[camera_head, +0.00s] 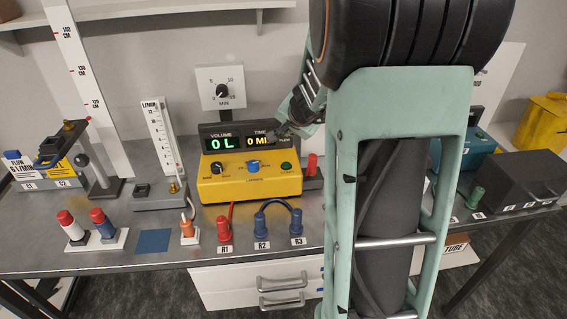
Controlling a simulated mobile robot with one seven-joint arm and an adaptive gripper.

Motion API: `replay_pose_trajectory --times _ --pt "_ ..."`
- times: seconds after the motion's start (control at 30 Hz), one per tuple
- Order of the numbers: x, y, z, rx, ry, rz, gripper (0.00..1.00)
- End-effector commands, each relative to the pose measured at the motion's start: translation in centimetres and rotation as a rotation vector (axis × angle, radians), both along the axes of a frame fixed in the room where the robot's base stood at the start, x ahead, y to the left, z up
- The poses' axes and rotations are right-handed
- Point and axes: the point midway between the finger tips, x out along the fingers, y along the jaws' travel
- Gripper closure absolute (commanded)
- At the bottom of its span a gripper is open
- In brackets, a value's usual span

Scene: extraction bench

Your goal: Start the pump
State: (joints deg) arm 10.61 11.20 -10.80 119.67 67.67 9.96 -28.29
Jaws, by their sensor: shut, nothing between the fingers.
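The yellow pump (235,190) stands in the middle of the bench. Its dark display (225,143) reads 0 L under VOLUME and 0 MI under TIME. The right end of the display is covered by my gripper. On the yellow panel are a black knob (217,168), a blue knob (253,166) and a green button (286,166) at the right. The small lettering below the button is hard to read. My gripper (283,131) is shut and empty. In the picture, its dark tips overlap the display's right end, above the green button. I cannot tell whether they touch anything.
A flow meter (160,140) stands left of the pump. A dark grey box (515,180) stands right. My arm hides the bench between.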

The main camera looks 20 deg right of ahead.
Motion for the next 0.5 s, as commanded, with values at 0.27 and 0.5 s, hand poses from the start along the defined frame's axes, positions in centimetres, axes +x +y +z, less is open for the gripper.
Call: replay_pose_trajectory --times 0.27,0.5 --pt "0.0 0.0 -0.1 -0.001 0.0 0.001 1.0" --pt "0.0 0.0 -1.5 -0.003 0.001 0.003 1.0"
